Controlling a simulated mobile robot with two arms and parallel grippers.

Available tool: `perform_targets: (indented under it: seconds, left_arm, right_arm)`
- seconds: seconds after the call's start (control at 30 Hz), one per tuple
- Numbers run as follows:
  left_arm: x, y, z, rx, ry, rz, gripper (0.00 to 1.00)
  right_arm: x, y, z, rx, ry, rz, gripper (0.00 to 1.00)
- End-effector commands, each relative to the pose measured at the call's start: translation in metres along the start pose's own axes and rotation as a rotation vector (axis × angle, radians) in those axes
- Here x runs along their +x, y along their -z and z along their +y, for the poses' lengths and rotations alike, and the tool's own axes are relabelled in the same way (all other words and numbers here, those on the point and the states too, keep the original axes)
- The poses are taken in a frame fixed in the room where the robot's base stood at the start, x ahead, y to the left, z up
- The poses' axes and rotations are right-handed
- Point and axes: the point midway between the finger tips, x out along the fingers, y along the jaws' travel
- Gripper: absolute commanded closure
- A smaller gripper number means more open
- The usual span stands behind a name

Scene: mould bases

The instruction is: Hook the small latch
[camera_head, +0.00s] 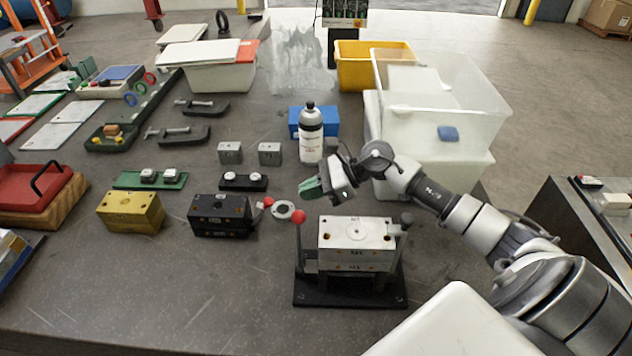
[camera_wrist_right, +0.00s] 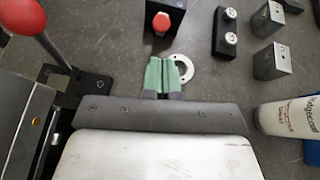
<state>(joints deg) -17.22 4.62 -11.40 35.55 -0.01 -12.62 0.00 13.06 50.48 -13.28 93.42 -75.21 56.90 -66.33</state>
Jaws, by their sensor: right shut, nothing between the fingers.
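A silver mould block (camera_head: 350,243) sits on a black stand (camera_head: 320,293). A lever with a red ball knob (camera_head: 299,216) stands upright at its left side, and a lever with a dark knob (camera_head: 407,218) stands at its right. In the right wrist view the red knob (camera_wrist_right: 22,15) is at the upper left, apart from my fingers. My right gripper (camera_head: 311,188), with green fingertips, is shut and empty above the table, behind the mould block. Its fingertips also show in the wrist view (camera_wrist_right: 163,75). I cannot make out which part is the small latch. My left gripper is out of view.
A pale ring (camera_head: 284,209) lies near a red knob (camera_head: 268,202) beside the black block (camera_head: 221,215). A yellow block (camera_head: 131,212) is further left. A white bottle (camera_head: 311,135) and clear bin (camera_head: 440,95) stand behind.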

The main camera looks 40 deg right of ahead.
Motion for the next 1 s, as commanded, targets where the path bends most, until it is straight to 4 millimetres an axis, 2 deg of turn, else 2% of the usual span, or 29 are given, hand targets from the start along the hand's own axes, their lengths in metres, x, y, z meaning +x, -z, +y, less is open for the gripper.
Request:
perform_targets:
  seconds: [0.03,0.2,0.4,0.8,1.0]
  left_arm:
    - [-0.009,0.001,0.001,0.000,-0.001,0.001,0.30]
    - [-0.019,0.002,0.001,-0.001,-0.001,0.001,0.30]
    - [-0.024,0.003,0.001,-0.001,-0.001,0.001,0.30]
    - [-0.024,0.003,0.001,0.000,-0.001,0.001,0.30]
    - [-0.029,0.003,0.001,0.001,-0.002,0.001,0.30]
  right_arm:
    - [0.009,-0.006,0.001,0.000,-0.003,-0.004,1.00]
    - [0.037,-0.004,0.000,0.000,-0.001,-0.003,1.00]
    - [0.055,-0.002,0.000,-0.001,0.000,-0.001,1.00]
    - [0.058,-0.001,0.000,-0.002,0.000,0.002,1.00]
    - [0.058,-0.007,-0.001,-0.001,-0.004,0.036,1.00]
